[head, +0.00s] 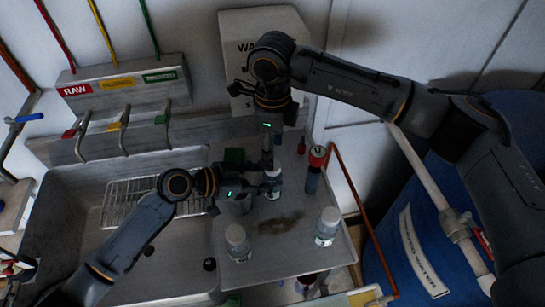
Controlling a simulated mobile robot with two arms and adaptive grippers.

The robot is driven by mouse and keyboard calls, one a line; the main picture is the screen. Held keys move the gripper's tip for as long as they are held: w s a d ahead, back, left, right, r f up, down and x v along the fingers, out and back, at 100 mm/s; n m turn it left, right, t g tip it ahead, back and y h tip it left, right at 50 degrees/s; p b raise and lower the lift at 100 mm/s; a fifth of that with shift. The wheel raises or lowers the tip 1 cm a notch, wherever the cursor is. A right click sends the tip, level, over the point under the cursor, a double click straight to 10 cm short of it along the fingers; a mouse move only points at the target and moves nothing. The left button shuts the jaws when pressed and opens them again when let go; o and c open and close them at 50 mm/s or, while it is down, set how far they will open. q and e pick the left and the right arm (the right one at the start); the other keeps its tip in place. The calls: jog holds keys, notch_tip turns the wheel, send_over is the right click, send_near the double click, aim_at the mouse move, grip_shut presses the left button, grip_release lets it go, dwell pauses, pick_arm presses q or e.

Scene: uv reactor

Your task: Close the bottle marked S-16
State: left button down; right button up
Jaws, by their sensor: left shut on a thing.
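My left gripper (268,187) reaches in from the lower left and is shut on a small pale bottle (273,194) above the metal worktop. The fingers hide most of this bottle, and its marking cannot be read. My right gripper (271,160) comes down from above, directly over the held bottle's top. Its fingertips are close to or touching the bottle's top; whether they hold a cap cannot be told. Two other clear bottles with pale tops stand on the worktop, one at the front left (237,244) and one at the right (327,227). No S-16 mark is legible.
A dark red-topped container (314,170) stands right of my grippers. A dark wet patch (280,223) marks the worktop (285,255). A blue barrel (400,250) stands right.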

notch_tip(320, 180, up, 8)
jog(key=shift+f, duration=0.25)
pick_arm(q)
jog(key=c, duration=0.6)
grip_release()
jog(key=shift+a, duration=0.1)
jog(key=shift+v, duration=5.95)
